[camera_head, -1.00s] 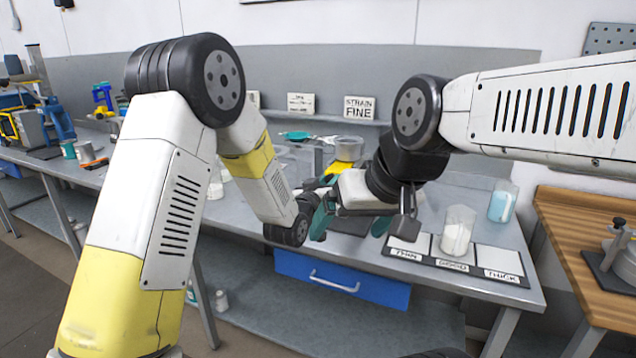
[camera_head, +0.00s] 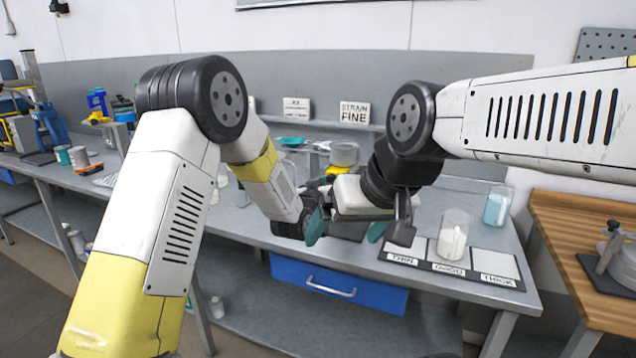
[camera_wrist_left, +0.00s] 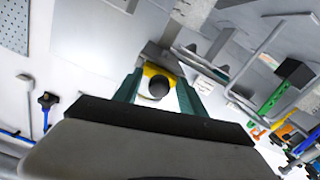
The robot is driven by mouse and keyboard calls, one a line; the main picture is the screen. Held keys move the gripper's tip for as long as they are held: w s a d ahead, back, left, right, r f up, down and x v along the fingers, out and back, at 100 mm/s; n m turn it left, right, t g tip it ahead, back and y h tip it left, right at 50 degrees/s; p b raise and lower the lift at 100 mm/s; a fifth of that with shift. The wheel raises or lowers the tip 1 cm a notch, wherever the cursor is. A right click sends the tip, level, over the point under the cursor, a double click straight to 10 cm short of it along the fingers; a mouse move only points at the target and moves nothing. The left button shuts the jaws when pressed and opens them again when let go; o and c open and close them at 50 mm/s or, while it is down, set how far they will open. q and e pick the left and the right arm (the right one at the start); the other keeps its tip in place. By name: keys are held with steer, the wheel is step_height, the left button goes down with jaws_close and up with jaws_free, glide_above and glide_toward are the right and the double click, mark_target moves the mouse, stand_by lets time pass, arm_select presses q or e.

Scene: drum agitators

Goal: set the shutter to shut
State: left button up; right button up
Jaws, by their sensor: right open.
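A yellow part with a dark round knob (camera_wrist_left: 158,86) shows between the two green fingers of my left gripper (camera_wrist_left: 160,93) in the left wrist view. Whether the fingers touch it, I cannot tell. In the head view, a yellow piece under a grey cup (camera_head: 340,170) stands at the back of the bench. My left gripper there is mostly hidden behind my right arm. My right gripper (camera_head: 347,229) is open and empty, its teal fingers pointing down over the bench front. I cannot make out which part is the shutter or how it is set.
A mat with labelled squares (camera_head: 490,264) lies at the bench's right, with a beaker of white material (camera_head: 453,240) on it. A beaker of blue liquid (camera_head: 497,207) stands behind. A blue drawer (camera_head: 335,285) is below. A wooden table (camera_head: 570,235) stands at right.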

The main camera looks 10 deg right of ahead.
arm_select(q)
steer(key=shift+s, duration=0.1)
steer(key=v, duration=0.7)
steer(key=shift+s+a, duration=0.2)
steer(key=shift+s, duration=0.1)
steer(key=s+a+r+n+g+y, duration=0.1)
steer(key=s+a+r+g+y, duration=0.2)
steer(key=a, duration=0.7)
steer(key=s+a+r+n+g+y, duration=0.1)
steer(key=s+a+r+y, duration=0.3)
steer(key=a, duration=0.6)
steer(key=s+a+g, duration=0.1)
steer(key=s+a, duration=0.2)
steer(key=s, duration=0.4)
steer(key=s+a+g, duration=0.2)
steer(key=s+a, duration=0.2)
steer(key=s, duration=0.4)
steer(key=s+a+n+g, duration=0.1)
steer(key=s+a, duration=0.2)
steer(key=s, duration=0.5)
steer(key=shift+a+g+y, duration=0.35)
steer(key=shift+g+y, duration=0.05)
steer(key=shift+r, duration=0.1)
